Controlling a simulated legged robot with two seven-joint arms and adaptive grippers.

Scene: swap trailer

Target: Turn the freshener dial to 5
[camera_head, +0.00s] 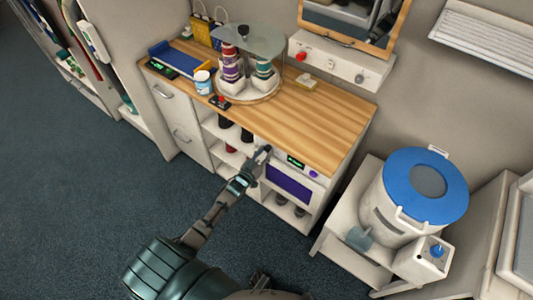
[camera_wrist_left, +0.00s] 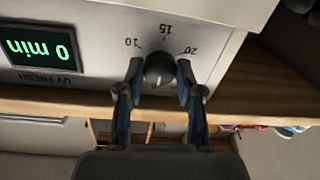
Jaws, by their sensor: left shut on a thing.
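The freshener is a white unit (camera_head: 276,166) with a purple window and a green display, set under the wooden counter; its front panel (camera_wrist_left: 100,58) fills the top of the left wrist view, upside down. Its display (camera_wrist_left: 42,48) reads "0 min" in green. The dark round dial (camera_wrist_left: 159,66) has a white mark toward the bottom of the picture; the numbers 10, 15 and 20 show around it. My left gripper (camera_head: 263,155) is shut on the dial, one finger on each side in the left wrist view (camera_wrist_left: 158,82). The fingers hide part of the dial's scale.
The wooden counter (camera_head: 325,125) overhangs the freshener closely. A round carousel (camera_head: 248,95) with bottles stands on it. A blue-lidded bin (camera_head: 415,200) stands at right on a white stand. The floor (camera_head: 90,190) at left is clear.

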